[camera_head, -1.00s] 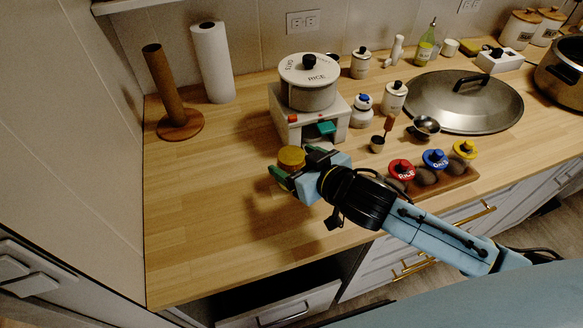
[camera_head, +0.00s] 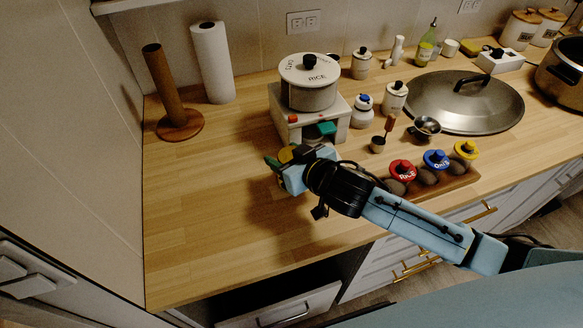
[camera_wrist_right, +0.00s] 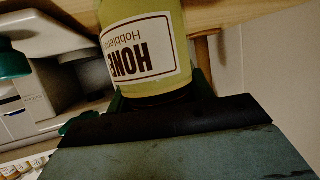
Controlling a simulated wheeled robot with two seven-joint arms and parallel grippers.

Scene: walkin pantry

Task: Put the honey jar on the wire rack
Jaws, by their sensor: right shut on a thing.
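In the right wrist view the honey jar (camera_wrist_right: 145,45) is large and close, with a white label whose "HONE" lettering appears upside down. My right gripper is shut on the jar, in front of the white dispenser stand on the counter. How far the jar is above the counter is hard to tell. I cannot make out a wire rack in either view. My left gripper is not in view.
A white stand (camera_head: 286,128) with a rice pot (camera_head: 310,94) is just behind the gripper. Small lidded jars on a wooden tray (camera_head: 458,184) lie to the right. A paper towel roll (camera_head: 213,65) and wooden holder (camera_head: 166,95) stand left. The counter's left front (camera_head: 200,230) is clear.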

